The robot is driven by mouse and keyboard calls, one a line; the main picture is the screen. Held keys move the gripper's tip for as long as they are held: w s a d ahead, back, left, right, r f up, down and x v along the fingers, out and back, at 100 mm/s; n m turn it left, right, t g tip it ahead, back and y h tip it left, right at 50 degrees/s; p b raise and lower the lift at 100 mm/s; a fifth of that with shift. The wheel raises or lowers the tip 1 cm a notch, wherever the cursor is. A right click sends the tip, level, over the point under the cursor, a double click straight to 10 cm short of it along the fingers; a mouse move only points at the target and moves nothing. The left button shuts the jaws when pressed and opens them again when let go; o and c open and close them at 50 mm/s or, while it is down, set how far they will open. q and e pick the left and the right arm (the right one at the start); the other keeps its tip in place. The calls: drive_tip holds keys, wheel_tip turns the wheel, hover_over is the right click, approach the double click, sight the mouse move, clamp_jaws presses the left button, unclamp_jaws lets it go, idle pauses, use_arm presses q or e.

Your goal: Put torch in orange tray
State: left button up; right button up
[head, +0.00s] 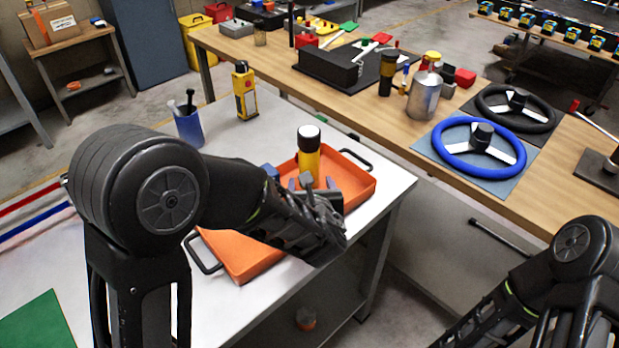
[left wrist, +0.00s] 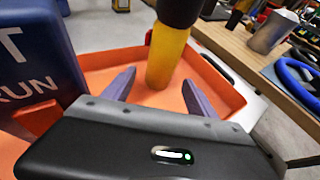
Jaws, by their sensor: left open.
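The torch (head: 309,155) is a yellow cylinder with a black head and a white top face. It stands upright in the orange tray (head: 357,190), toward its far part; its yellow body also shows in the left wrist view (left wrist: 167,57). My left gripper (head: 311,184) is open over the tray. In the left wrist view, its two purple-grey fingers (left wrist: 158,78) point toward the torch's lower body, with the torch beyond and between the tips. My left forearm hides the tray's middle. My right arm shows at lower right, but its gripper is out of view.
A blue object with white lettering (left wrist: 35,55) is close on the left of the left gripper. A blue cup (head: 190,128) and a yellow device (head: 245,92) stand on the white table (head: 225,150). The wooden bench behind holds steering wheels (head: 480,147) and a silver can (head: 424,97).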

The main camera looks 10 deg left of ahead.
use_arm(q)
drive_tip(key=v, duration=0.5)
drive_tip(key=shift+s+r, duration=0.1)
drive_tip(key=shift+s, duration=0.1)
drive_tip(key=shift+r, duration=0.1)
idle(0.5)
